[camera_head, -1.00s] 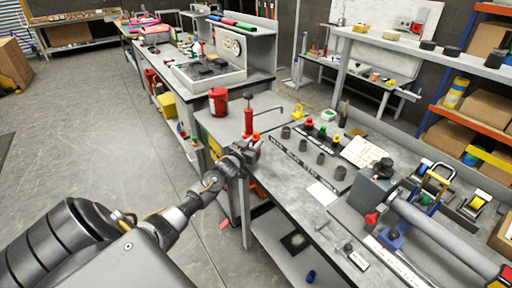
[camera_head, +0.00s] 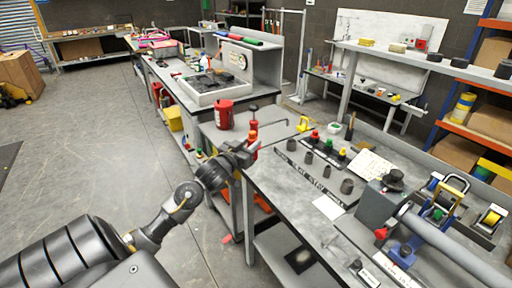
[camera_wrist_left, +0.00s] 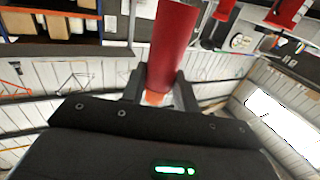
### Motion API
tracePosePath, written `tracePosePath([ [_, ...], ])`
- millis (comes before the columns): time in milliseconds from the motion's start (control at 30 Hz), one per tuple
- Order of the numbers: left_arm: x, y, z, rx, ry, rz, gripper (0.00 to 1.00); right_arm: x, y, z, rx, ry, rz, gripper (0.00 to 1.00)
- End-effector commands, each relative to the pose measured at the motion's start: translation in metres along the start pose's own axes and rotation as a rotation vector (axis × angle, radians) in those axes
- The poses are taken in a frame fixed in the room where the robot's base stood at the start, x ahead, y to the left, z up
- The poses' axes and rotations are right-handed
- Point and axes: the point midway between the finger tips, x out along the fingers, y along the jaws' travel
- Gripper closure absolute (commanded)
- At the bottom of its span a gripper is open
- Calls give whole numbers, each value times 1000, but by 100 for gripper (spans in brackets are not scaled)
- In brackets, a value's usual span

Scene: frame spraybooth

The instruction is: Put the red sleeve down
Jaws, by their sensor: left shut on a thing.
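The red sleeve is a red cylinder, upright in the left wrist view (camera_wrist_left: 172,45), with an orange part at its lower end between the fingers. My left gripper (camera_wrist_left: 160,88) is shut on it. In the head view my left gripper (camera_head: 246,150) is by the left end of the grey workbench (camera_head: 290,190), with the red sleeve (camera_head: 253,128) partly hidden at its tip. I cannot tell whether the sleeve touches a surface. My right gripper is not in view.
A red canister (camera_head: 224,114) stands on a grey surface just behind the gripper. Open floor (camera_head: 100,150) is at left.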

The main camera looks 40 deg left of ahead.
Motion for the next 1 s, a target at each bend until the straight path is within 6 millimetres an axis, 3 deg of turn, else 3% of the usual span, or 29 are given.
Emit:
tracePosePath([
  [200,-33,7,-15,-1,1,0,94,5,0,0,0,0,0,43],
  [633,-47,17,-15,-2,-4,7,94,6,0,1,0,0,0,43],
  [767,-54,38,0,-1,-14,24,94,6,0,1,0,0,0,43],
  [1000,-80,110,30,3,-29,78,94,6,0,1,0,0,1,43],
])
